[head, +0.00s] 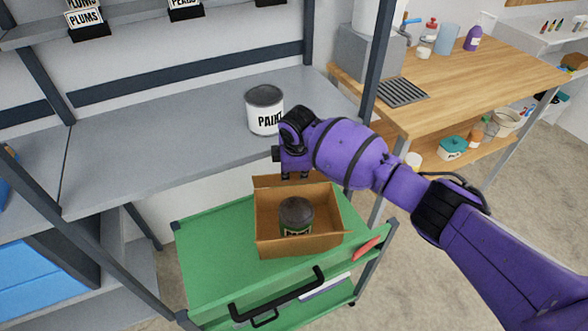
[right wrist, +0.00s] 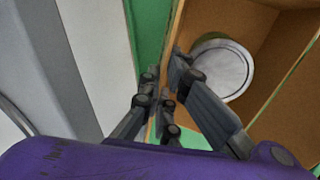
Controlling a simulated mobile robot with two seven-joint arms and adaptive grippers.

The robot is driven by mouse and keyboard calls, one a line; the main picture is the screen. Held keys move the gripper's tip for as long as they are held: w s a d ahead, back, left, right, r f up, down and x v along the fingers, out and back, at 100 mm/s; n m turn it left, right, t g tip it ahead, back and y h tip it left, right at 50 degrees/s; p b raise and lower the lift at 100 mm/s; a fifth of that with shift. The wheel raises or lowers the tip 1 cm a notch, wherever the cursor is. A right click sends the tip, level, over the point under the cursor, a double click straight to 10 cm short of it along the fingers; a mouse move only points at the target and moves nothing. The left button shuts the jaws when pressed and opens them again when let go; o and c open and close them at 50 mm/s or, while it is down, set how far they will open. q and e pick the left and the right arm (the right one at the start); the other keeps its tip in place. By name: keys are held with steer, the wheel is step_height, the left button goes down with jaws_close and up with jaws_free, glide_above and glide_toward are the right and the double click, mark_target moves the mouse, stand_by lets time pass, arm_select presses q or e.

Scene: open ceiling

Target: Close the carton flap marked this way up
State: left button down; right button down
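An open brown carton (head: 263,236) stands on a green cart, with a dark lidded can (head: 297,212) inside. Its far flap (head: 290,181) stands roughly upright; no "this way up" marking is readable. My right gripper (head: 294,177) is at this far flap, pointing down. In the right wrist view, the fingers (right wrist: 163,68) sit on either side of a cardboard edge, one over the green cart top and one over the carton's inside. They look apart; contact with the cardboard is unclear. The can's round lid (right wrist: 222,70) shows beside them. My left gripper is out of view.
The green cart top (head: 210,255) has free room left of the carton, and a red item (head: 367,248) lies at its right. A grey shelf (head: 150,135) with a paint can (head: 264,108) is behind. A wooden bench (head: 460,85) stands at right.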

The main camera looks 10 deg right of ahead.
steer(key=shift+s+r+t+p, duration=0.3)
steer(key=shift+s+t+p, duration=0.2)
steer(key=shift+t+p, duration=0.35)
steer(key=shift+s+f+t+p, duration=0.15)
steer(key=shift+s+t+p, duration=0.1)
steer(key=shift+t+p, duration=0.15)
steer(key=shift+s+f+t+p, duration=0.55)
steer(key=shift+s+f+t, duration=0.1)
steer(key=shift+t, duration=0.3)
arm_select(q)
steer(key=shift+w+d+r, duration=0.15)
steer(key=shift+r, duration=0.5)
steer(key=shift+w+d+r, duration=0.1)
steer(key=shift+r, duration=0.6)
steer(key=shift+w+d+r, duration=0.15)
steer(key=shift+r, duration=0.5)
arm_select(e)
steer(key=shift+s+f+t, duration=0.45)
steer(key=shift+f+t, duration=0.05)
steer(key=shift+t, duration=0.3)
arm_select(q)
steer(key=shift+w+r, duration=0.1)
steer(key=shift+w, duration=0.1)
